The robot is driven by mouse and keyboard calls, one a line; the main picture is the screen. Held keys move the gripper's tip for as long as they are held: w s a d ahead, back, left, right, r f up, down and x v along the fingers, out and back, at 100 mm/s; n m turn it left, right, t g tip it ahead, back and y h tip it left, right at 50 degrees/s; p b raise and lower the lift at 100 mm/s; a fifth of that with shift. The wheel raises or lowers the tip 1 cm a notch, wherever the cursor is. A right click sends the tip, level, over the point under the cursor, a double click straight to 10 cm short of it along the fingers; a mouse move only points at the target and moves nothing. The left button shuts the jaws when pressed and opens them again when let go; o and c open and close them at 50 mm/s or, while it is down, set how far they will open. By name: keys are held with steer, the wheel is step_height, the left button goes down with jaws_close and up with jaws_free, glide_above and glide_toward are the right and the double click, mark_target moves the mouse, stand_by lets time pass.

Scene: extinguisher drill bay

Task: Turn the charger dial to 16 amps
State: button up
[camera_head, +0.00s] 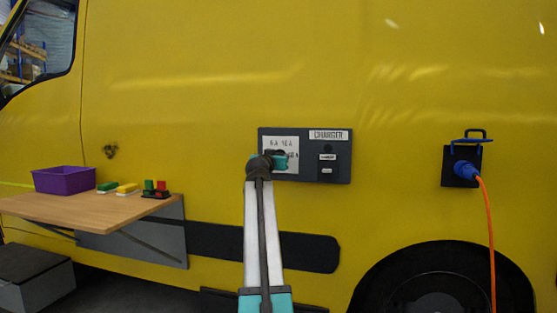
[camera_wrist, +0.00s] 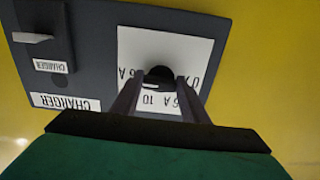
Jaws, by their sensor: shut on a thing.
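The charger panel (camera_head: 340,170) is a dark box on the yellow van side, with a white dial plate (camera_head: 268,143) on its left half. In the wrist view the panel (camera_wrist: 90,20) appears upside down. The black round dial (camera_wrist: 158,76) sits on the white plate (camera_wrist: 128,45), and a short white mark shows on its lower edge. My gripper (camera_wrist: 157,90) is shut on the dial, one finger on each side. In the head view my gripper (camera_head: 268,163) covers the dial. The amp figures are partly hidden by the fingers, and I cannot tell which one the mark points to.
A small switch (camera_head: 328,157) sits right of the dial on the panel. At the right a blue plug (camera_head: 465,170) with an orange cable (camera_head: 489,240) is in a socket. At the left a wooden shelf (camera_head: 90,207) holds a purple bin (camera_head: 65,181) and small coloured blocks.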

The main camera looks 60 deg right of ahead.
steer(key=shift+a+f, duration=0.1)
steer(key=shift+f, duration=0.05)
steer(key=o, duration=0.9)
steer(key=shift+w, duration=0.1)
steer(key=shift+o, duration=0.8)
steer(key=shift+a, duration=0.1)
steer(key=p+v, duration=0.3)
steer(key=v, duration=1)
steer(key=shift+a, duration=0.25)
steer(key=shift+r, duration=0.2)
